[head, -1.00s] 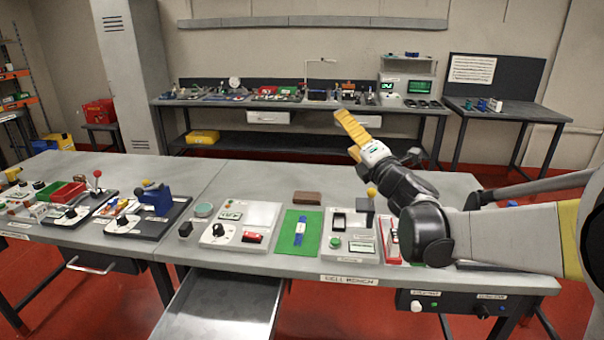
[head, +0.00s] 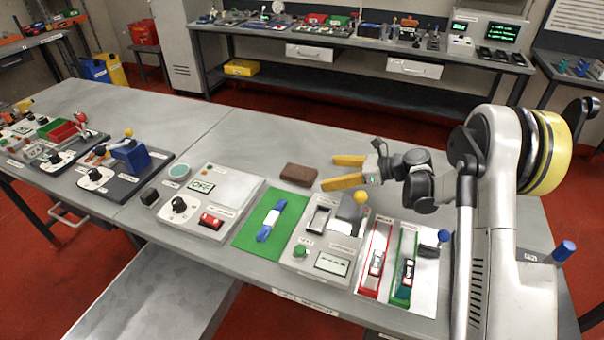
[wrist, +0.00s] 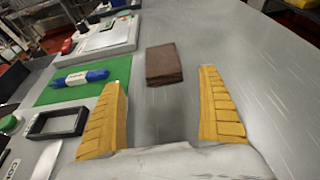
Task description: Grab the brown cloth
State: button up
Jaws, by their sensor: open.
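The brown cloth (head: 299,174) is a small folded block lying on the grey bench, behind the green mat. In the wrist view the brown cloth (wrist: 164,65) lies ahead of the fingers, lined up with the gap between them. My gripper (head: 346,172) is open, with two yellow ribbed fingers, and is just to the right of the cloth in the head view. In the wrist view my gripper (wrist: 165,110) is empty and the fingertips do not reach the cloth. Nothing hides the cloth.
The green mat (head: 247,243) holds a blue-wrapped item (head: 271,221). A white device with a blank slot and green button (head: 301,252) stands in front of the gripper, with a yellow-knobbed lever (head: 361,197). The bench behind the cloth is clear.

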aim_at(309, 174)
jog(key=b+x, duration=0.3)
jog(key=x, duration=0.5)
jog(key=shift+w+f, duration=0.2)
jog(key=shift+w, duration=0.05)
jog(key=shift+d, duration=0.1)
jog(key=c, duration=1.3)
